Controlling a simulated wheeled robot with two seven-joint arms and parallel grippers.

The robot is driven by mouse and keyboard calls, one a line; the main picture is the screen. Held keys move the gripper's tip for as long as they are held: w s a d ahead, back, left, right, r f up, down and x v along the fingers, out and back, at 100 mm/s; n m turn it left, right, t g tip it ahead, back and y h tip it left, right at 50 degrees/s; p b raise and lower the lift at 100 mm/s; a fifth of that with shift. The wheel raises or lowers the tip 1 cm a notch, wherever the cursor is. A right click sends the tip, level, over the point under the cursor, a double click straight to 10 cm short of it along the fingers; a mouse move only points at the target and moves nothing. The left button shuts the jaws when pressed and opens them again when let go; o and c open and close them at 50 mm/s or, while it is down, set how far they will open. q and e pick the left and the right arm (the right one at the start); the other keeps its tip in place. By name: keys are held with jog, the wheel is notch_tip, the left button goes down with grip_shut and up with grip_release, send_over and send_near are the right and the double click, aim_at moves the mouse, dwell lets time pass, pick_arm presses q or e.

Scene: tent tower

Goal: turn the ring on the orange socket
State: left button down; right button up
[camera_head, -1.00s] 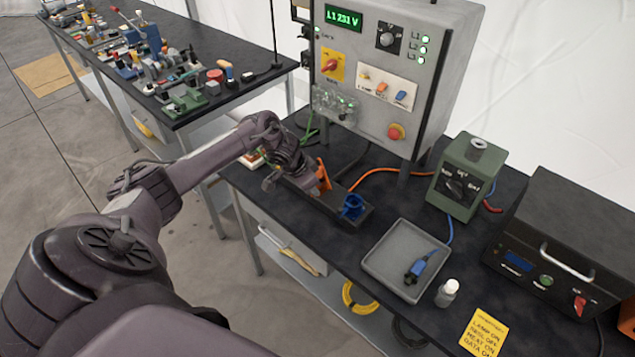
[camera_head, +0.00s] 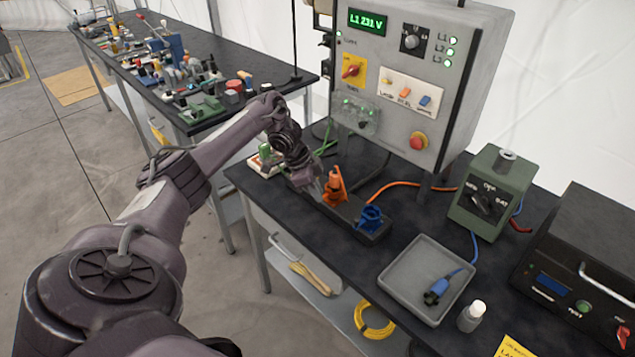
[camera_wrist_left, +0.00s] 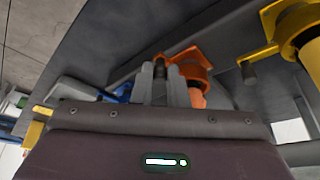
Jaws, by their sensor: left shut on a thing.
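The orange socket (camera_head: 336,187) stands on a black strip (camera_head: 345,222) on the dark bench, with an orange plug part rising from it. It also shows in the wrist view (camera_wrist_left: 197,67), just beyond my fingers. My left gripper (camera_head: 318,187) is at the left side of the orange socket. In the wrist view its two fingertips (camera_wrist_left: 166,75) are close together at the edge of the orange ring (camera_wrist_left: 182,58), shut on it; the exact contact is partly hidden. A blue socket (camera_head: 371,217) stands on the same strip to the right. My right gripper is not in view.
A grey panel box (camera_head: 395,100) stands behind the strip. A grey tray (camera_head: 418,300) with a blue connector (camera_head: 436,291) lies to the right, near a white bottle (camera_head: 471,316). A green box (camera_head: 490,195) stands behind. A yellow socket (camera_wrist_left: 303,35) shows in the wrist view.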

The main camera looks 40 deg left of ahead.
pick_arm(q)
jog(key=shift+a, duration=0.1)
jog(key=c, duration=1.4)
grip_release()
jog(key=shift+c, duration=0.2)
jog(key=p+v, duration=0.1)
jog(key=v, duration=0.6)
jog(key=shift+s+r, duration=0.15)
jog(key=shift+r, duration=0.2)
jog(key=shift+a+f, duration=0.1)
jog(key=shift+a, duration=0.05)
